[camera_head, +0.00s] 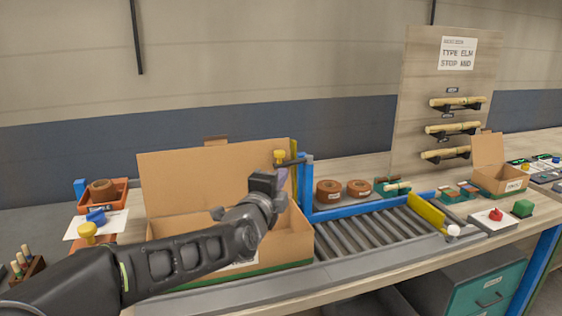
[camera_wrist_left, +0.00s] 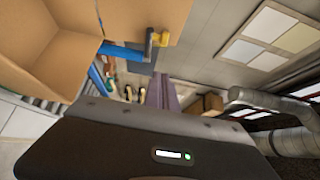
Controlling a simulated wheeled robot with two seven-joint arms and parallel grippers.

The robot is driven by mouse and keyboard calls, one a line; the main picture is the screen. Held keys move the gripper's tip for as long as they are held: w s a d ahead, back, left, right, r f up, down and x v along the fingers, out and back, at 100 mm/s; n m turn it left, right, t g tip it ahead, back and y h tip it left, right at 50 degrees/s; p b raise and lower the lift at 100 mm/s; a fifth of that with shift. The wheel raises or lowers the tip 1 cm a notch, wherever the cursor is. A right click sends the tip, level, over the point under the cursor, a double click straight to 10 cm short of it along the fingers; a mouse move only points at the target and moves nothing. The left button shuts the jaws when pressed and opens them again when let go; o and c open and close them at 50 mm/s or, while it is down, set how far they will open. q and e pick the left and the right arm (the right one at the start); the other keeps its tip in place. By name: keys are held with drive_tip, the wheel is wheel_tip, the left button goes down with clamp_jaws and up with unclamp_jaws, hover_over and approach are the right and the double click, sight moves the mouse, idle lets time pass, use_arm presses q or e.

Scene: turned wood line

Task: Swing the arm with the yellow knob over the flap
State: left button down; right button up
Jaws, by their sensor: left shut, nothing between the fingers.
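The cardboard box (camera_head: 300,240) stands open on the line, its large flap (camera_head: 200,175) upright at the back. A blue post (camera_head: 305,190) rises at the box's right end. A short dark arm (camera_head: 296,161) reaches left from its top to the yellow knob (camera_head: 280,157), which overlaps the flap's right end in the picture. In the left wrist view the knob (camera_wrist_left: 160,39) and blue post (camera_wrist_left: 122,52) show beyond the fingers. My left gripper (camera_head: 283,178) is shut and empty, just below the knob; I see no clear contact. My right gripper is out of view.
A roller conveyor (camera_head: 370,232) runs right of the box, with a yellow plate (camera_head: 427,213) across it. Brown rolls (camera_head: 328,191) stand behind it. An orange bin (camera_head: 103,195) and another yellow knob (camera_head: 87,232) are at left. A red button box (camera_head: 494,218) is at right.

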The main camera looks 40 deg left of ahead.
sight(281, 161)
use_arm(q)
drive_tip(key=w+a, duration=0.3)
drive_tip(key=w, duration=0.2)
drive_tip(key=w+a, duration=0.2)
drive_tip(key=w, duration=0.1)
drive_tip(key=shift+a, duration=0.35)
drive_tip(key=shift+s, duration=0.1)
